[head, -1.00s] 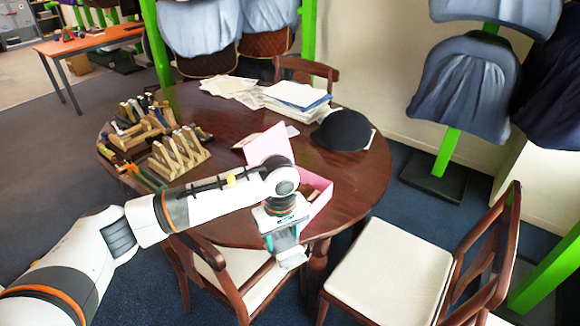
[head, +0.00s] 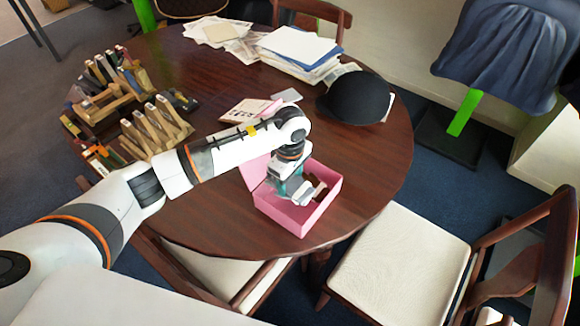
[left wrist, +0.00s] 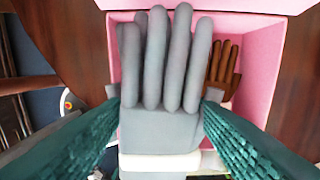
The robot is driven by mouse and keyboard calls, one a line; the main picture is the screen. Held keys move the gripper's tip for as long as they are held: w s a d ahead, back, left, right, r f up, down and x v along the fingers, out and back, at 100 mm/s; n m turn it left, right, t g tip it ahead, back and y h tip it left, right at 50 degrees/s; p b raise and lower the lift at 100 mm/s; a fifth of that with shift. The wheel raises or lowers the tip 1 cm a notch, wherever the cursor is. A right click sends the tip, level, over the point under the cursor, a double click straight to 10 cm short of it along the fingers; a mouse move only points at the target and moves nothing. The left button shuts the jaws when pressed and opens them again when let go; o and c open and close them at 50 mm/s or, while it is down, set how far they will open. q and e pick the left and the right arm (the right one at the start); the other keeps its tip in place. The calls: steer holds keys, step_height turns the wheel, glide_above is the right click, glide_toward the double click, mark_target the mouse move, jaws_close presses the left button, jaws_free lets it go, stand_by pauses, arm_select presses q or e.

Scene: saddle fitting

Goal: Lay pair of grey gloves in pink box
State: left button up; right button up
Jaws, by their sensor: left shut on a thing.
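The pink box (head: 299,220) stands open near the front edge of the round table. Its pink wall also shows in the left wrist view (left wrist: 262,68). My left gripper (head: 302,196) is over the box's opening, pointing down. In the left wrist view its teal fingers are shut on the pair of grey gloves (left wrist: 160,122), one at each side of the cuff. The grey glove fingers lie across the view of the box interior. In the head view the gloves are mostly hidden by the gripper. My right gripper is in neither view.
A brown glove (left wrist: 223,72) lies in the box at the right. A black cap (head: 355,98) and stacked papers (head: 298,48) are behind on the table (head: 385,165). Wooden racks of tools (head: 150,132) stand at the left. A chair (head: 405,250) is at the front right.

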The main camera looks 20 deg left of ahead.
arm_select(q)
steer(key=shift+s+f, duration=0.2)
steer(key=shift+s, duration=0.05)
steer(key=shift+f, duration=0.3)
steer(key=shift+w+a+f+b, duration=0.1)
steer(key=shift+w+f+b, duration=0.1)
steer(key=shift+f+b, duration=0.45)
steer(key=shift+w, duration=0.1)
steer(key=shift+f+b, duration=0.2)
steer(key=shift+b, duration=0.25)
steer(key=shift+f, duration=0.15)
steer(key=shift+f+b, duration=0.3)
steer(key=shift+b, duration=0.2)
